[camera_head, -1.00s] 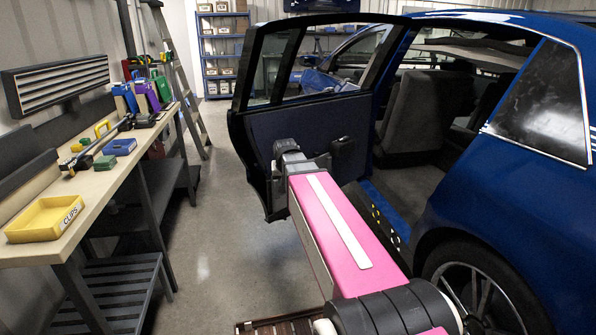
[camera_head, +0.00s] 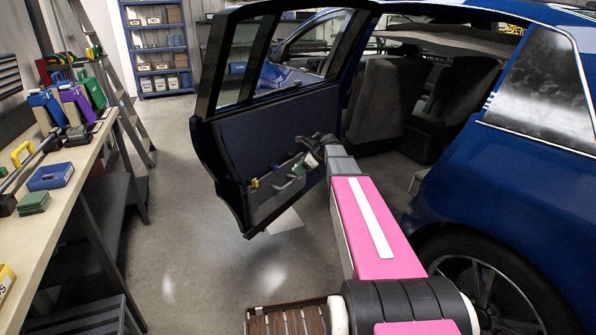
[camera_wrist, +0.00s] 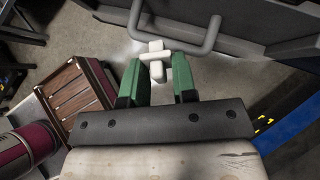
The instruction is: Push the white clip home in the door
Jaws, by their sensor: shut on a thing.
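The white clip (camera_wrist: 156,62) is a small cross-shaped piece between the green fingertips of my gripper (camera_wrist: 156,78) in the wrist view. My gripper is shut on it. Its front end points at the door, near a grey bar handle (camera_wrist: 172,47); I cannot tell whether it touches the panel. In the head view the open blue car door (camera_head: 262,135) stands with its inner side toward me. My gripper (camera_head: 298,167) is close to its lower panel there. The clip's seat is not clear in either view.
A small yellow piece (camera_head: 254,184) sits on the door's lower panel. The workbench (camera_head: 68,205) with tools and boxes stands at the left, with a yellow bin (camera_head: 5,281) at its near end. The car's rear side (camera_head: 490,175) is close on the right. Floor between bench and door is clear.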

